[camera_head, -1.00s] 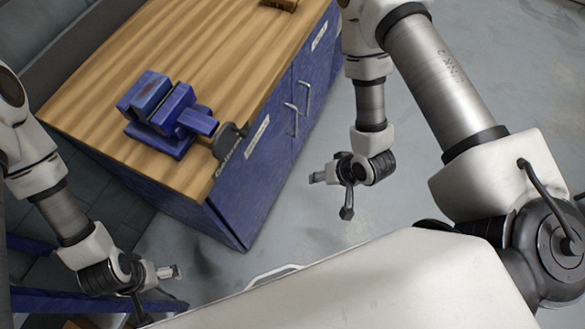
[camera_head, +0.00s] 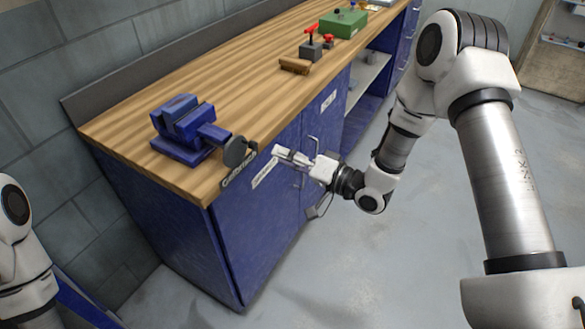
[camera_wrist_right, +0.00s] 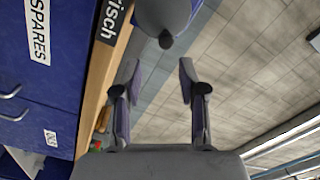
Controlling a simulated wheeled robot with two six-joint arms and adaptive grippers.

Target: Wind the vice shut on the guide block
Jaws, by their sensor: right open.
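The blue vice (camera_head: 180,130) stands on the near left corner of the wooden bench (camera_head: 125,125). Its dark round handwheel (camera_head: 238,151) sticks out past the bench's front edge. No separate guide block can be made out in the vice. My right gripper (camera_head: 280,153) is just right of the handwheel, apart from it, beside the cabinet front. In the right wrist view its two fingers (camera_wrist_right: 158,78) are spread with nothing between them. The grey handwheel (camera_wrist_right: 165,14) and its dark knob (camera_wrist_right: 165,40) lie beyond the fingertips there. My left gripper is out of view.
A brown wooden-topped object (camera_head: 295,65), a grey block with red parts (camera_head: 311,48) and a green box (camera_head: 344,24) stand further along the bench. Blue cabinet doors with handles (camera_head: 313,142) are below. The floor (camera_head: 380,260) in front is clear.

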